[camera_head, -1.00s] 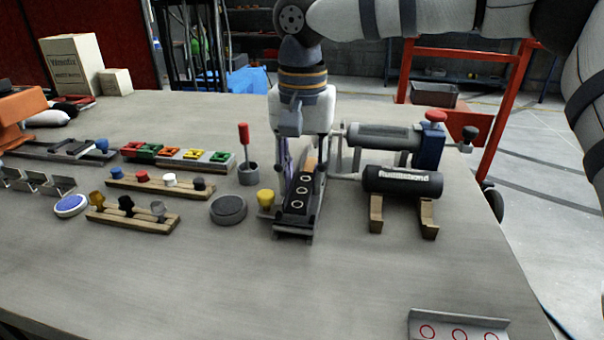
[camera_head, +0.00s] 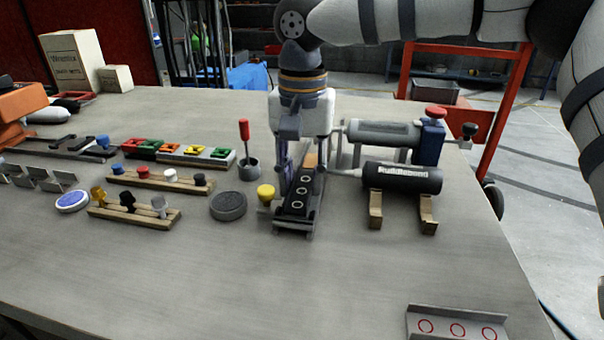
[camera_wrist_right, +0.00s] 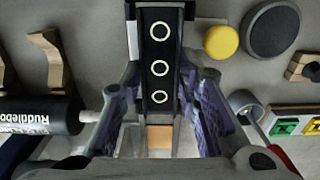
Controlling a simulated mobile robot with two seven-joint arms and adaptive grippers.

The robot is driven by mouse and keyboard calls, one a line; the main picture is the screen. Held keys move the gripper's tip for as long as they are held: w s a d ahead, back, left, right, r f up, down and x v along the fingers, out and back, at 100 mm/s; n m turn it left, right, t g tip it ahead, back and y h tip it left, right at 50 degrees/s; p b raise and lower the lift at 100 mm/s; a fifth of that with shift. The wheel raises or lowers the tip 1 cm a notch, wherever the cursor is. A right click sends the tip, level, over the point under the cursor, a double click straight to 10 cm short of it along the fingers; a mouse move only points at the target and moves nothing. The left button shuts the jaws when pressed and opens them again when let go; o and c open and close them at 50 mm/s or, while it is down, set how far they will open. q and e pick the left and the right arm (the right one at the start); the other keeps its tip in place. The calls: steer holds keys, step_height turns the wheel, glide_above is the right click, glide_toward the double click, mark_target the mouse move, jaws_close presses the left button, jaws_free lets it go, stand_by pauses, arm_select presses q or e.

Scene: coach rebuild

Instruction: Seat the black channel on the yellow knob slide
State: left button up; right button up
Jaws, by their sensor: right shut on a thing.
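The black channel (camera_head: 298,197), a long dark bar with a row of pale rings, lies lengthwise along the grey slide (camera_head: 292,229) with the yellow knob (camera_head: 266,193) on its left side. My right gripper (camera_head: 301,172) points down and is shut on the channel's sides. In the right wrist view, the channel (camera_wrist_right: 160,62) runs between the fingers of the right gripper (camera_wrist_right: 160,82), and the yellow knob (camera_wrist_right: 221,42) is beside it. Grey slide edges show along the channel. I cannot tell whether it touches the slide's bottom. My left gripper is out of view.
A black cylinder (camera_head: 402,178) rests on wooden cradles close to the right. A dark round puck (camera_head: 228,206) and a red-handled tool in a cup (camera_head: 247,166) stand close to the left. The table front is mostly clear, with a ringed grey bracket (camera_head: 456,324) at front right.

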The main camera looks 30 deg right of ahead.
mark_target(302, 191)
steer(key=shift+f, duration=0.15)
stand_by(0.3)
steer(key=o, duration=1.2)
steer(key=shift+o, duration=0.6)
steer(key=shift+o, duration=1.2)
steer(key=shift+r, duration=3.05)
